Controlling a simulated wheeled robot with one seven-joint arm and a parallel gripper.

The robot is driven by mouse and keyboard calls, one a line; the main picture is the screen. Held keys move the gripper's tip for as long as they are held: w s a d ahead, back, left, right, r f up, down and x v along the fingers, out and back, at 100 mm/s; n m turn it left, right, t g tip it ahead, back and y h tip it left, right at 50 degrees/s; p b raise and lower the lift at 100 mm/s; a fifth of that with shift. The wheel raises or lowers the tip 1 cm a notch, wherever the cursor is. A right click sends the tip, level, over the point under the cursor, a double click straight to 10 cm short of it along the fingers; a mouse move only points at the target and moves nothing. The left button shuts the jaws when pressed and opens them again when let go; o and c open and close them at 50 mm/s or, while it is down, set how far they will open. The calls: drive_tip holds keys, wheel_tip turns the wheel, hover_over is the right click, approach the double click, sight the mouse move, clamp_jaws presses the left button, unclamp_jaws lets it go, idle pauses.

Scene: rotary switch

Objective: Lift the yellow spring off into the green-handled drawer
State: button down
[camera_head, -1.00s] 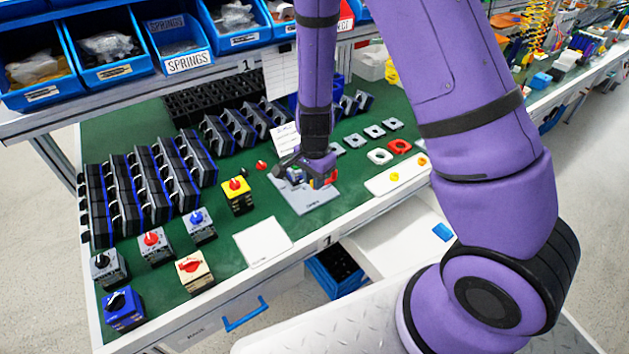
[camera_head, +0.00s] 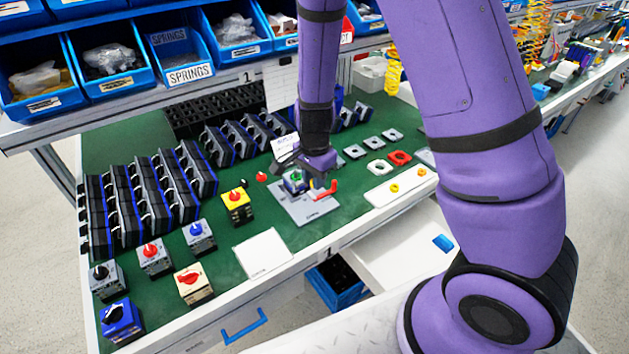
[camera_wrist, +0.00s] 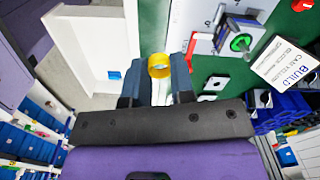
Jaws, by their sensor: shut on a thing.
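In the wrist view the yellow spring (camera_wrist: 159,65), a short yellow ring, sits between the tips of my gripper (camera_wrist: 156,78), which is shut on it. In the head view my gripper (camera_head: 320,172) is over the work mat beside a grey fixture plate (camera_head: 305,208); the spring in it is not visible there. A switch with a green centre (camera_wrist: 240,42) stands on that plate, to the right of my fingers in the wrist view. An open white drawer (camera_head: 392,246) with a small blue block in it juts from the bench front. I cannot make out a green handle clearly.
A red lever (camera_head: 325,190) stands by the fixture. Finished switches (camera_head: 190,284) and black-and-blue modules (camera_head: 150,190) fill the left of the mat. A white tray (camera_head: 400,187) with yellow rings lies right. A blue-handled drawer (camera_head: 245,328) is at the front.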

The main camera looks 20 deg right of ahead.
drive_tip(key=shift+r, duration=1.3)
